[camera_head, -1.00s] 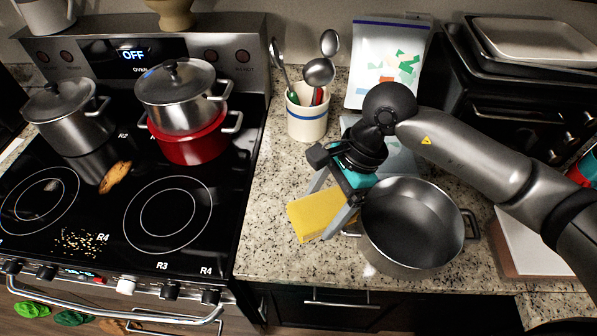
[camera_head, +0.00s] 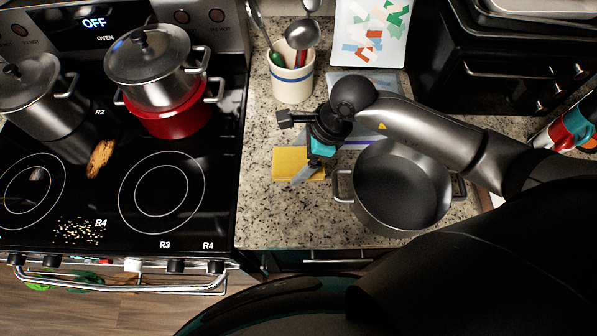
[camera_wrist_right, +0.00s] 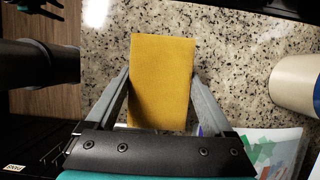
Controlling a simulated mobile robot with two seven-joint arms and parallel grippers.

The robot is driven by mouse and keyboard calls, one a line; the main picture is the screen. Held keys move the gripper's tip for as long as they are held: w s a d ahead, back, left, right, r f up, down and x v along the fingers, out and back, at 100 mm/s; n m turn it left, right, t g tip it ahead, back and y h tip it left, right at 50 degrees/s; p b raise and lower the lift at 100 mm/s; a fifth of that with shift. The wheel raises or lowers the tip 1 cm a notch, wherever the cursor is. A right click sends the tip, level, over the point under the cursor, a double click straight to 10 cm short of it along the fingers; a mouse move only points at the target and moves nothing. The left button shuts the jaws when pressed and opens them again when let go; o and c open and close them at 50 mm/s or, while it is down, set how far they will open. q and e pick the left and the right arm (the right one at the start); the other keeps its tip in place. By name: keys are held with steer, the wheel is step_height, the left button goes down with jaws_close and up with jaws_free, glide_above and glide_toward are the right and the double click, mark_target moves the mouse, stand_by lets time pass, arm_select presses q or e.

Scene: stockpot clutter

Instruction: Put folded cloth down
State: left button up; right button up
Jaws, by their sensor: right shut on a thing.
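The folded cloth (camera_head: 292,163) is a yellow rectangle over the granite counter, between the stove and the open pot. It also shows in the right wrist view (camera_wrist_right: 162,80), between the two fingers. My right gripper (camera_head: 309,171) is shut on the cloth, with a finger along each side of it. From these views I cannot tell whether the cloth touches the counter. My left gripper is not in view.
An empty grey pot (camera_head: 402,188) stands just right of the cloth. A utensil crock (camera_head: 292,80) stands behind it. The stove (camera_head: 110,215) lies to the left. Bare granite (camera_head: 280,220) is free in front of the cloth.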

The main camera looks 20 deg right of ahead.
step_height(320, 180, down, 7)
steer(key=shift+f, duration=0.25)
stand_by(0.3)
steer(key=shift+f+b, duration=0.15)
steer(key=shift+b, duration=0.15)
steer(key=o, duration=1)
steer(key=shift+o, duration=0.2)
